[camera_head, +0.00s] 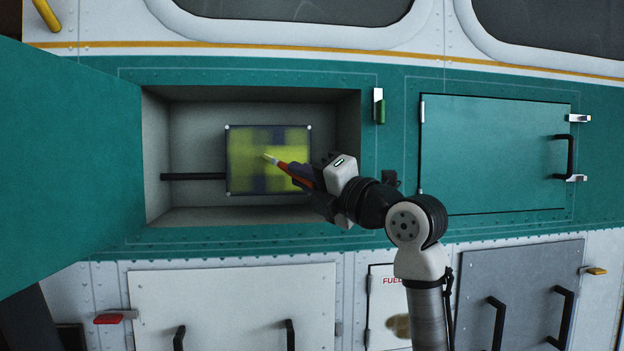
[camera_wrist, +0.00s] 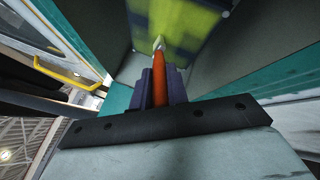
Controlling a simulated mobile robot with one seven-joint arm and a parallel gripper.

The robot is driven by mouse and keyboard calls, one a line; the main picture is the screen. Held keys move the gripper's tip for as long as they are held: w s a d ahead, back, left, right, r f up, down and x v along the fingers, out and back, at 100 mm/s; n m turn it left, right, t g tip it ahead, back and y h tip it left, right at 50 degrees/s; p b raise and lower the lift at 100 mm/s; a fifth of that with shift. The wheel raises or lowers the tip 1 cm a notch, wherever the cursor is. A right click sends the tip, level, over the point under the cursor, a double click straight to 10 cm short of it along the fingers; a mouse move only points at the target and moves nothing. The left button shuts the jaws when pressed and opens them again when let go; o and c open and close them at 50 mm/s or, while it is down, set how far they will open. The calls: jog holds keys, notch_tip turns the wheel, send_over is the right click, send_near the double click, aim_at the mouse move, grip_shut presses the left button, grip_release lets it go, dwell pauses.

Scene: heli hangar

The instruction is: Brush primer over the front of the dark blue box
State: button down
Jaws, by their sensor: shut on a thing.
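The dark blue box (camera_head: 258,186) sits inside an open recess in the teal helicopter side. Its front is largely covered with yellow-green primer, with darker blue bands showing down the middle and along the lower part. My gripper (camera_head: 304,177) is shut on a brush with a red-orange handle (camera_head: 287,166). The brush's pale tip is at the box front, near its middle; I cannot tell for certain that it touches. In the wrist view the brush handle (camera_wrist: 160,82) stands between the purple fingers, pointing at the yellow-green front (camera_wrist: 180,22).
The recess (camera_head: 190,120) has grey walls, and a dark rod (camera_head: 192,177) runs to the box's left side. An open teal door (camera_head: 65,160) stands at the left. A closed teal hatch (camera_head: 495,150) with a black handle is at the right. Grey panels lie below.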

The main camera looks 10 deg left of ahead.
jog(key=shift+s+a+r, duration=0.85)
jog(key=shift+s+a, duration=0.2)
jog(key=shift+a, duration=2.6)
jog(key=shift+w+d+r+p, duration=0.4)
jog(key=shift+w+d+p, duration=0.7)
jog(key=shift+d, duration=2.65)
jog(key=shift+w+d+r+p, duration=0.4)
jog(key=shift+w+d+p, duration=0.65)
jog(key=shift+d, duration=2.7)
jog(key=s+a+b, duration=0.3)
jog(key=s+a, duration=0.1)
jog(key=a, duration=1.1)
jog(key=shift+s, duration=0.15)
jog(key=shift+f, duration=0.1)
jog(key=s+d+b, duration=0.1)
jog(key=s, duration=0.4)
jog(key=shift+s+d+b, duration=0.3)
jog(key=shift+s+d, duration=0.05)
jog(key=shift+s, duration=0.05)
